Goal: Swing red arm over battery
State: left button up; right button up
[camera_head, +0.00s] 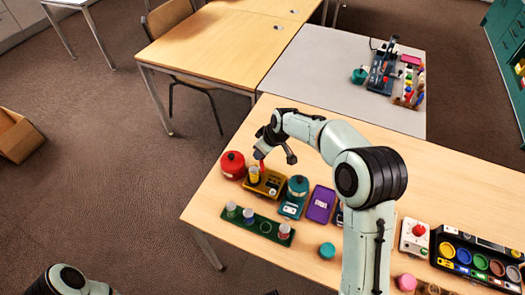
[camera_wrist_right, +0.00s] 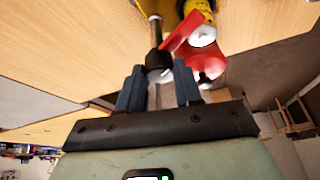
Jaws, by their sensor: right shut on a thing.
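The red arm (camera_head: 262,165) belongs to the yellow tester (camera_head: 268,184) on the wooden table. In the right wrist view the red arm (camera_wrist_right: 183,30) slants up and right from a dark knob (camera_wrist_right: 158,62). The knob sits between the two fingers of my right gripper (camera_wrist_right: 158,86), which is shut on it. The yellow battery (camera_head: 253,174) stands in the tester; its pale end (camera_wrist_right: 202,37) shows close beside the red arm. I cannot tell how much of the battery lies under the arm. My right gripper (camera_head: 267,153) is above the tester. My left gripper is out of view.
A red pot (camera_head: 232,164) stands left of the tester, a teal device (camera_head: 294,195) right of it. A green rack (camera_head: 254,224) with several jars lies in front. A purple box (camera_head: 320,204) is further right. Bare table lies near the left front edge.

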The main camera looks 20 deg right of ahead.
jog(key=m+h, duration=0.1)
jog(key=m, duration=0.2)
jog(key=m+h+p, duration=0.1)
jog(key=m, duration=0.1)
jog(key=shift+a+m, duration=0.15)
jog(key=shift+m, duration=0.25)
jog(key=shift+s, duration=0.1)
dwell(0.3)
jog(key=o, duration=1)
jog(key=shift+r, duration=0.1)
jog(key=v, duration=1.3)
jog(key=shift+s+a, duration=0.15)
jog(key=shift+s, duration=0.05)
